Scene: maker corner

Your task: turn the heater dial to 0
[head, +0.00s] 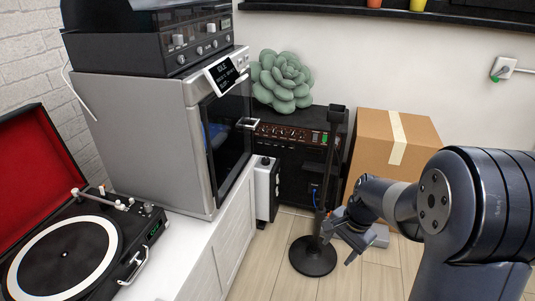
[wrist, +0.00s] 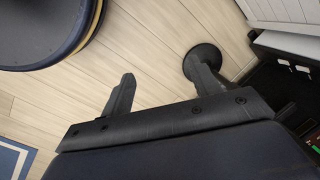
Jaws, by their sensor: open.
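A slim white and dark upright unit (head: 267,188), likely the heater, stands on the floor between the white cabinet and the black amplifier. A small dark knob-like part shows at its top, but its dial marks are too small to read. My gripper (head: 341,242) is open and empty, low over the floor, to the right of this unit and close to the black stand. In the wrist view my gripper (wrist: 164,80) has its two fingers spread over bare floor. I cannot make out the heater in the wrist view.
The black stand (head: 313,256) rises between the unit and my arm; its round base also shows in the wrist view (wrist: 203,57). Behind are the amplifier (head: 290,165) and a cardboard box (head: 375,150). The white cabinet (head: 205,262) borders the left. Wooden floor (head: 265,265) is clear in front.

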